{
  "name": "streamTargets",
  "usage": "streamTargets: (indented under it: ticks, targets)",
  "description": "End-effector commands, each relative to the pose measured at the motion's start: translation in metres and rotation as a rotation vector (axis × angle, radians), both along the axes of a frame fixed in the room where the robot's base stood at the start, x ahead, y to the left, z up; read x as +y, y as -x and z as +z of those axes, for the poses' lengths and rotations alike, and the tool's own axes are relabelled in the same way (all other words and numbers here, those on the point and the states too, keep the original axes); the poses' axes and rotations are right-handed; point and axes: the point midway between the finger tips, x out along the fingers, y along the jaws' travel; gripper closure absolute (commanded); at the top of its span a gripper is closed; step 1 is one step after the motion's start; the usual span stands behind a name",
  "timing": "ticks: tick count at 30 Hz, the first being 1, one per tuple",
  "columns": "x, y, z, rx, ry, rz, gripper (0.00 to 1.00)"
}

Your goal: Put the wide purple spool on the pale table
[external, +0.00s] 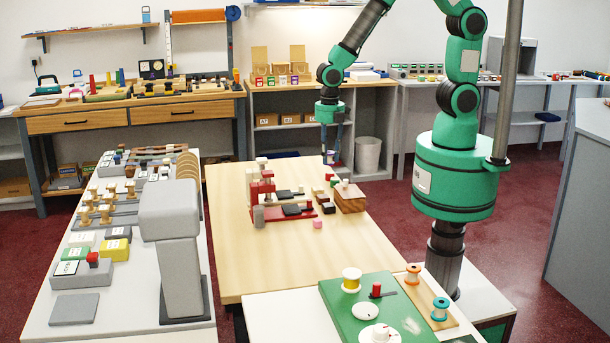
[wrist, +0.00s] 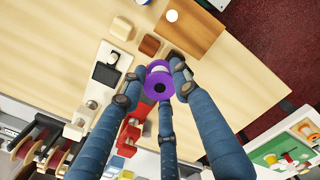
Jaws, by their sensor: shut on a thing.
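The purple spool (wrist: 157,86) has a purple flange and a pale centre, and sits between my blue fingers in the wrist view. My gripper (external: 331,151) is shut on it and points down. In the external view the spool (external: 330,158) is small and partly hidden at the fingertips. The pale wood-topped table (external: 240,268) lies below, and its top also shows in the wrist view (wrist: 245,60). The spool appears held above the table's far part. The exact gap under it cannot be told.
A red and grey device (external: 262,197) and a brown wooden block (external: 350,198) stand on the table, with small blocks between them. The table's near part is clear. A green board (external: 336,297) with other spools lies on the white counter in front.

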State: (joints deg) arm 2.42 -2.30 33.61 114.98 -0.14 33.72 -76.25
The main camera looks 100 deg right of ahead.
Motion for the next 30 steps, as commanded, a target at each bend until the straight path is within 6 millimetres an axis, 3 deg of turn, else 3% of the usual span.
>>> streamTargets:
  ticks: [6,18,30]
  targets:
    - [-0.052,0.021,0.0,0.001,0.0,-0.115,0.88]
    - [-0.132,0.068,-0.001,-0.001,0.0,-0.316,0.88]
    - [-0.181,0.113,-0.003,0.0,0.001,-0.465,0.88]
